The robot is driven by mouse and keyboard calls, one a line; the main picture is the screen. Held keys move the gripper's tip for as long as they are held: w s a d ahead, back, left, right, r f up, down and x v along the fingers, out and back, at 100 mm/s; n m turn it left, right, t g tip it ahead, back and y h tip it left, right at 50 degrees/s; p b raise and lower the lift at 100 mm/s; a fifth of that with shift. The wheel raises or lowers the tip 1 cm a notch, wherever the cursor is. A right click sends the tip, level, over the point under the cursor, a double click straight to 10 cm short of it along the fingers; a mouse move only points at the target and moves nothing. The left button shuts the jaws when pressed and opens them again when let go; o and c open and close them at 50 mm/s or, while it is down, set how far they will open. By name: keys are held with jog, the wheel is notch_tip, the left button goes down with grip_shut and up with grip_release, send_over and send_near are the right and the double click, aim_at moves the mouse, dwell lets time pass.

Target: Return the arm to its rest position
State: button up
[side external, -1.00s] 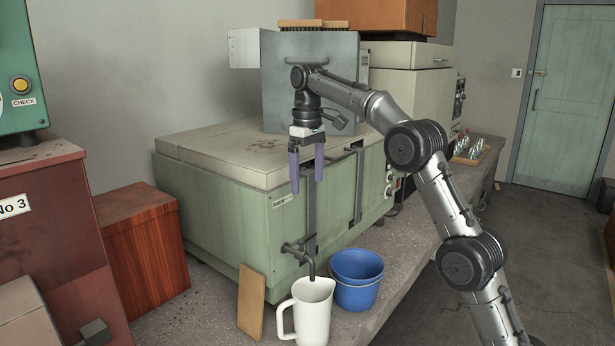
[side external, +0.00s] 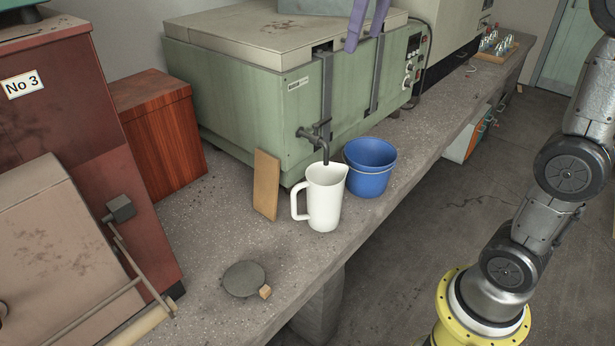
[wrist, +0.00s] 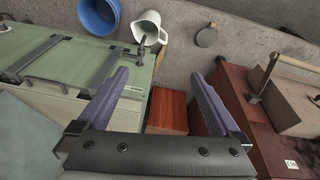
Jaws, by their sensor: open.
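My gripper (wrist: 160,74) is open, with two purple fingers spread apart and nothing between them in the wrist view. In the side view only the ends of the fingers (side external: 362,35) show at the top edge, in front of the green tank (side external: 285,110). The rest of the gripper and the upper arm are out of that picture. The lower arm stands at the right.
A white jug (side external: 326,200) stands under the tank's tap (side external: 322,140), beside a blue bucket (side external: 370,165). A wooden board (side external: 266,185) leans on the tank. A reddish wooden box (side external: 160,130), red machine (side external: 60,110) and round grey disc (side external: 243,279) are to the left.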

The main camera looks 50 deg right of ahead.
jog(key=s+a+f+t, duration=0.1)
jog(key=s+a+f, duration=0.15)
jog(key=s, duration=0.35)
jog(key=s+a+f, duration=0.1)
jog(key=s+f, duration=0.2)
jog(key=s, duration=0.2)
jog(key=s+f+t, duration=0.1)
jog(key=s+f, duration=0.2)
jog(key=f, duration=0.4)
jog(key=s+f+m, duration=0.1)
jog(key=s+f, duration=0.2)
jog(key=f, duration=0.3)
jog(key=shift+s+a+f+t, duration=0.25)
jog(key=shift+a+f+t, duration=0.05)
jog(key=shift+f+t, duration=0.1)
